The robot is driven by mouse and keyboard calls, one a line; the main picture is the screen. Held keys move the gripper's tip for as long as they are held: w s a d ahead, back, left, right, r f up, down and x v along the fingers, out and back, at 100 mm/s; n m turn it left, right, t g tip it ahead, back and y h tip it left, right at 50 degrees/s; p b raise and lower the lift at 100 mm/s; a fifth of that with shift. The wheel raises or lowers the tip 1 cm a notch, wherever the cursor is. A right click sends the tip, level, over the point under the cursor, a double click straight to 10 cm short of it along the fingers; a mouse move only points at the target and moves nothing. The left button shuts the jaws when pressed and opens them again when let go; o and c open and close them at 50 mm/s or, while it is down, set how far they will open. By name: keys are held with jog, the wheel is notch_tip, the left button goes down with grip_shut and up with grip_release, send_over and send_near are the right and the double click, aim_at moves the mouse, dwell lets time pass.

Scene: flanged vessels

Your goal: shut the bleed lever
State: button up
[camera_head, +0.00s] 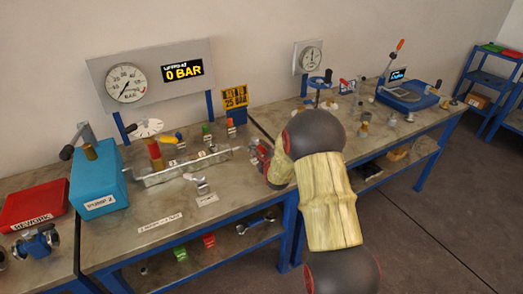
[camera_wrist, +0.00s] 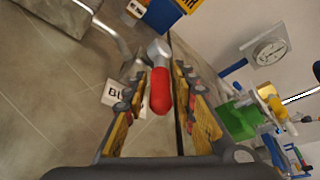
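The bleed lever (camera_wrist: 160,92) shows in the wrist view as a red handle on a metal fitting. Part of a white label starting "BL" (camera_wrist: 112,95) lies beside it on the bench. My gripper (camera_wrist: 161,75) is open, with one finger on each side of the red handle. Narrow gaps seem to separate the handle from the fingers. In the head view my gripper (camera_head: 262,155) is at the right end of the left bench, partly hidden by my arm. I cannot make out the lever there.
A metal pipe manifold (camera_head: 185,165) runs along the left bench (camera_head: 150,240), left of my gripper. A yellow sign (camera_head: 235,98) stands behind it. A pressure display (camera_head: 183,71) reads 0 BAR. Another bench (camera_head: 425,118) with a blue device (camera_head: 405,97) stands to the right.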

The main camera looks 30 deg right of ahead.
grip_shut()
dwell(0.5)
